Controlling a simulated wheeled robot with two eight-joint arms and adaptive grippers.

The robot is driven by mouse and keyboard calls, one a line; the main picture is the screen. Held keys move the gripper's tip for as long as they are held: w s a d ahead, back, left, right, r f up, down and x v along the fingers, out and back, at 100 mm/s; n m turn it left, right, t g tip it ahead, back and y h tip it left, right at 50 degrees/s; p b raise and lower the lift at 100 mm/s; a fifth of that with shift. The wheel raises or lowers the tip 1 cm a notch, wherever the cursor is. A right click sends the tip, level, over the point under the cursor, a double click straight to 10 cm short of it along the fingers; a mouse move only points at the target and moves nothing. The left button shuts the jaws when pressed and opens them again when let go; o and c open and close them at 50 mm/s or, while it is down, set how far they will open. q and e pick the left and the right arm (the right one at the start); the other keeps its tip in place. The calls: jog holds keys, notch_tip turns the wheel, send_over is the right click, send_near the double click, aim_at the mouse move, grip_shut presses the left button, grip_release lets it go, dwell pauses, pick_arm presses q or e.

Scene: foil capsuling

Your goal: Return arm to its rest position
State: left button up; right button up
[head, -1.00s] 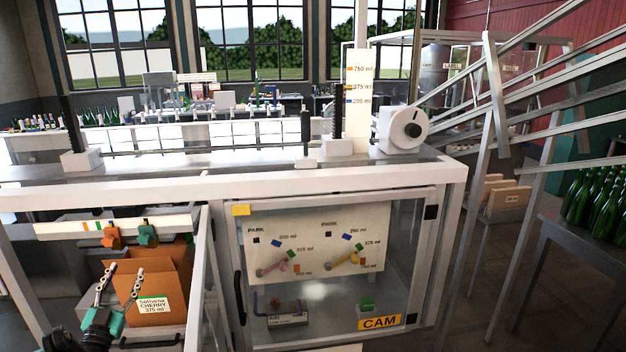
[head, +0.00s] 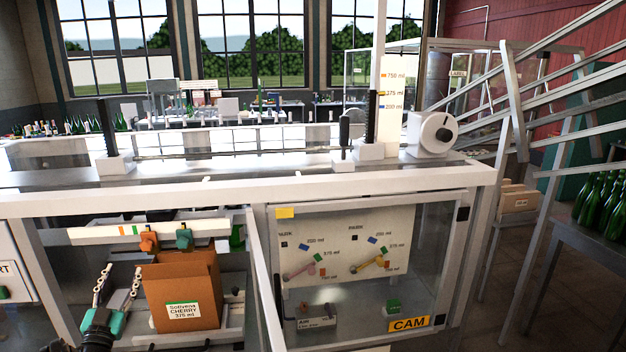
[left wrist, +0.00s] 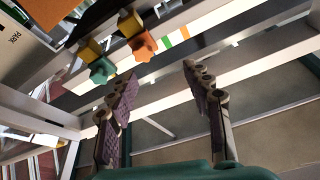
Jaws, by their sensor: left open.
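My left gripper (head: 118,287) is open and empty at the lower left of the head view, just left of the cardboard box (head: 180,288) labelled Solivena Cherry 375 ml. In the left wrist view its two fingers (left wrist: 160,105) stand wide apart with nothing between them. An orange knob (head: 149,241) and a teal knob (head: 184,239) sit on the white rail above the box, clear of the fingers. The orange knob (left wrist: 143,45) and the teal knob (left wrist: 102,70) also show in the left wrist view. My right gripper is not in view.
The white machine frame (head: 330,187) spans the view above the gripper. An open clear door (head: 266,290) stands right of the box. The CAM cabinet with its dial panel (head: 345,245) is further right. Green bottles (head: 600,200) stand on a table at far right.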

pick_arm(q)
jog(key=s+d+f+n+g+y+b, duration=0.1)
jog(key=s+d+f+n+g+b, duration=0.2)
jog(key=d, duration=0.5)
jog(key=s+d+f+n+g+y+b, duration=0.1)
jog(key=s+d+n+g+b, duration=0.15)
jog(key=d+g, duration=0.4)
jog(key=s+d+f+m+g+h+b, duration=0.2)
jog(key=s+d+f+m+g+h, duration=0.2)
jog(key=s+d+f, duration=1.3)
jog(key=s+d+g+h, duration=0.1)
jog(key=s+d, duration=0.3)
jog(key=shift+f+h, duration=0.2)
jog(key=shift+h, duration=0.2)
